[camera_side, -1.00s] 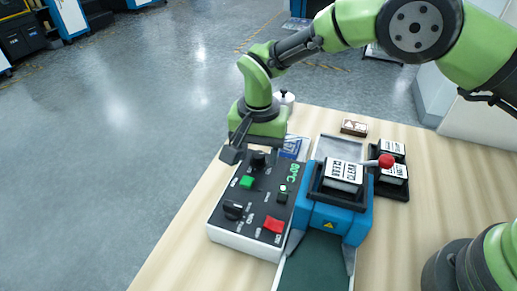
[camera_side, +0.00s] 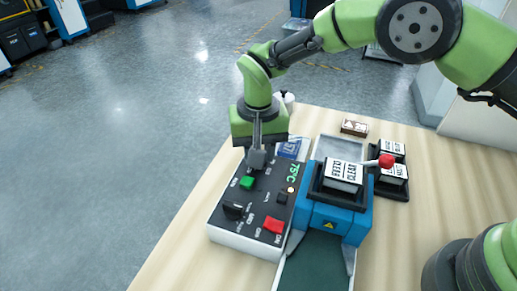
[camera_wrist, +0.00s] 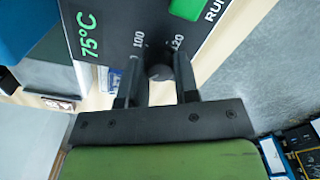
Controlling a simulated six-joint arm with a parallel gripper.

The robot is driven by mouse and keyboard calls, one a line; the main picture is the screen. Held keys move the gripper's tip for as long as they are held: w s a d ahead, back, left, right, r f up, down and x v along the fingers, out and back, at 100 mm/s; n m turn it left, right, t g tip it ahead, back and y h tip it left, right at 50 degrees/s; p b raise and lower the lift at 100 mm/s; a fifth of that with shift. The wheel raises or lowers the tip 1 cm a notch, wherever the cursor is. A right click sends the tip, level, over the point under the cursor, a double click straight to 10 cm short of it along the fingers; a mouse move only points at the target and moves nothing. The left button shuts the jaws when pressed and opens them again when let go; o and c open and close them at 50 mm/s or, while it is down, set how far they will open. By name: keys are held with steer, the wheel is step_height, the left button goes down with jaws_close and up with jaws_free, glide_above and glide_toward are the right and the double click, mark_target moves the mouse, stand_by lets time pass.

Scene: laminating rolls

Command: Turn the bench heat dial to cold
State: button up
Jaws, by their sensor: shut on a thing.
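The control panel (camera_side: 262,205) is a dark-faced box on the wooden bench. Its display reads 75°C in green in the side view (camera_side: 294,171) and the wrist view (camera_wrist: 88,35). My gripper (camera_side: 257,160) is over the far end of the panel, with its fingers shut on the heat dial. In the wrist view the dark round dial (camera_wrist: 160,72) sits between the two fingers, beside the marks 100 and 120. In the side view the fingers hide the dial, and I cannot read its pointer.
A blue laminating machine (camera_side: 335,215) with a red-knobbed lever (camera_side: 386,160) stands right of the panel.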

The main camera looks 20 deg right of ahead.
steer(key=n, duration=0.3)
steer(key=shift+n, duration=0.3)
steer(key=shift+s+n, duration=0.1)
steer(key=shift+n, duration=1.8)
steer(key=o, duration=0.9)
steer(key=shift+r, duration=0.1)
step_height(320, 180, up, 10)
steer(key=shift+f, duration=0.15)
